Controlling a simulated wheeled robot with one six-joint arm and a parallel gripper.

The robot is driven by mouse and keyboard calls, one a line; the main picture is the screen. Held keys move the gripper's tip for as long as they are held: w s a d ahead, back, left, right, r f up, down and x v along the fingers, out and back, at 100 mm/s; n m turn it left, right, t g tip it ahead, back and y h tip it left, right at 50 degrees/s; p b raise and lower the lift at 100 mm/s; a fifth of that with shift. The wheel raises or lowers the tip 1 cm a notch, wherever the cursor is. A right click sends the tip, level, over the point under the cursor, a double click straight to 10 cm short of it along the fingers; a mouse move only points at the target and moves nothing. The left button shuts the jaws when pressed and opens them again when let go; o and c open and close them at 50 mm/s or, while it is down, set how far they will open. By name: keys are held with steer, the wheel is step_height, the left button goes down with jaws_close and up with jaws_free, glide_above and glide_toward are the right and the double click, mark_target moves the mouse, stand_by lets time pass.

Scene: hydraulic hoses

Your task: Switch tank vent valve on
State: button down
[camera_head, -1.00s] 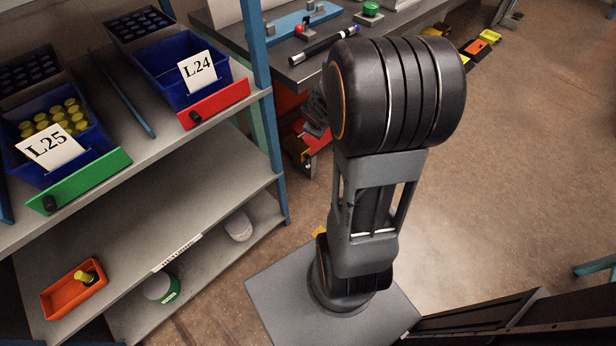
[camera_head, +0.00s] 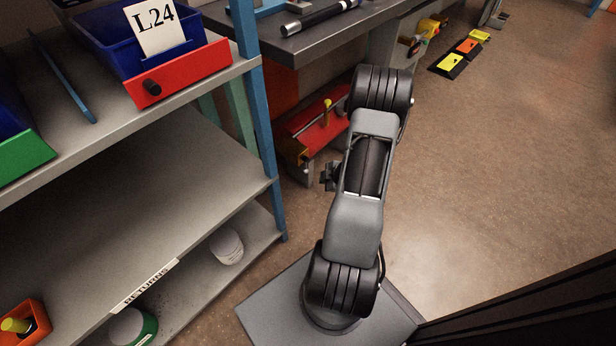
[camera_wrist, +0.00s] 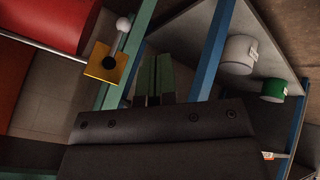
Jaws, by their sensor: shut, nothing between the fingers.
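A red tank-like body (camera_head: 318,130) sits low under the bench in the head view, with a small upright yellow part (camera_head: 327,111) on it. In the wrist view a large red rounded body (camera_wrist: 45,20) fills the upper left. Beside it are a yellow square plate (camera_wrist: 99,72) with a dark round centre and a thin rod near a white ball (camera_wrist: 123,23). I cannot tell for certain which part is the vent valve. My gripper (camera_wrist: 155,77) is shut and empty, apart from the plate and ball. In the head view it is a small dark shape (camera_head: 328,176) left of my arm.
A shelf rack with a blue post (camera_head: 257,130) stands to the left, with the L24 bin (camera_head: 190,30) on it. Lower down are a white tub (camera_head: 226,246) and a green-labelled tub (camera_head: 134,328). The bench top (camera_head: 310,40) overhangs the red body. Floor at right is open.

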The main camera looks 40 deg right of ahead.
steer(key=w+f+b, duration=0.6)
steer(key=w+f, duration=0.1)
steer(key=w, duration=0.2)
steer(key=shift+w+f, duration=0.15)
steer(key=shift+w, duration=0.05)
steer(key=shift+d, duration=0.1)
